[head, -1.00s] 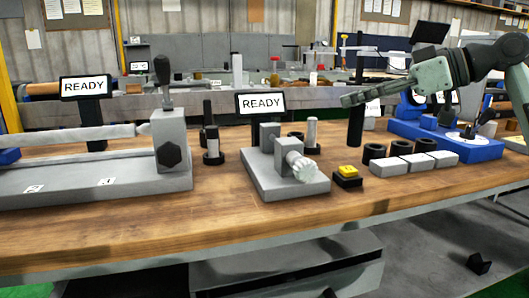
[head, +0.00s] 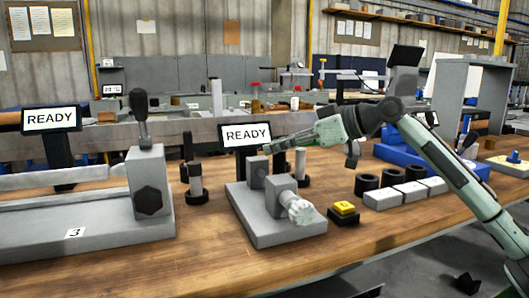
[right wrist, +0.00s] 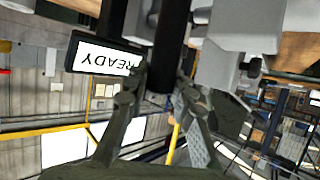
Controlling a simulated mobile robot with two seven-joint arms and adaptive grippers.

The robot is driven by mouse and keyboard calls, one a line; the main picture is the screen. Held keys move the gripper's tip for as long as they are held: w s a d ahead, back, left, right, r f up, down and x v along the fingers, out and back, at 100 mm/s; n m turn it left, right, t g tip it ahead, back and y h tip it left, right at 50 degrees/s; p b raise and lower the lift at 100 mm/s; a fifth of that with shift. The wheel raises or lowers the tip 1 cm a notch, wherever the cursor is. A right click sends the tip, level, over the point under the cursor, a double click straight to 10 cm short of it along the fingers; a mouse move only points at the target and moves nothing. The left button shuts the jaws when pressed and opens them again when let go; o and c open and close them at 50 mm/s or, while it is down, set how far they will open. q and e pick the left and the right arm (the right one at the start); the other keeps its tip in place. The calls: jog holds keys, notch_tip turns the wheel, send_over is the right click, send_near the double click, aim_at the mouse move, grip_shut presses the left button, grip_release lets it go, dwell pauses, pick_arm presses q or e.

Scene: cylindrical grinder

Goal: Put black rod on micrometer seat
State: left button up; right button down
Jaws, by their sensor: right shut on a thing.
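My right gripper (head: 272,146) reaches in from the right and is over the micrometer seat. It is shut on the black rod (head: 279,162), which hangs down close to the seat's two grey posts. In the right wrist view the black rod (right wrist: 172,45) runs between the two fingers (right wrist: 162,88). The micrometer seat (head: 278,229) is a grey base with two blocks and a pale ribbed knob at the front. My left gripper is not in view.
A READY screen (head: 247,136) stands behind the seat. Dark-based posts (head: 195,182) are to its left, and a pale pin (head: 300,162) is behind it. A yellow button (head: 344,208), black rings (head: 366,184) and white blocks (head: 382,199) lie right. The front table is clear.

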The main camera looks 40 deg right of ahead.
jog(key=shift+w+a, duration=0.25)
jog(key=shift+w, duration=0.3)
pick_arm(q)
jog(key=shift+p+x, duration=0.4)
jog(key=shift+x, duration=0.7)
pick_arm(e)
jog(key=shift+w+a+f, duration=0.3)
jog(key=shift+w+f, duration=0.3)
jog(key=shift+w+a+f, duration=0.3)
jog(key=shift+w+f, duration=0.25)
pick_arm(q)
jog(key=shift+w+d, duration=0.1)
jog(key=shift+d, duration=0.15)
pick_arm(e)
jog(key=shift+f, duration=0.15)
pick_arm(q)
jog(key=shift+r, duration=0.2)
pick_arm(e)
jog(key=c, duration=1.3)
grip_release()
jog(key=shift+f, duration=0.1)
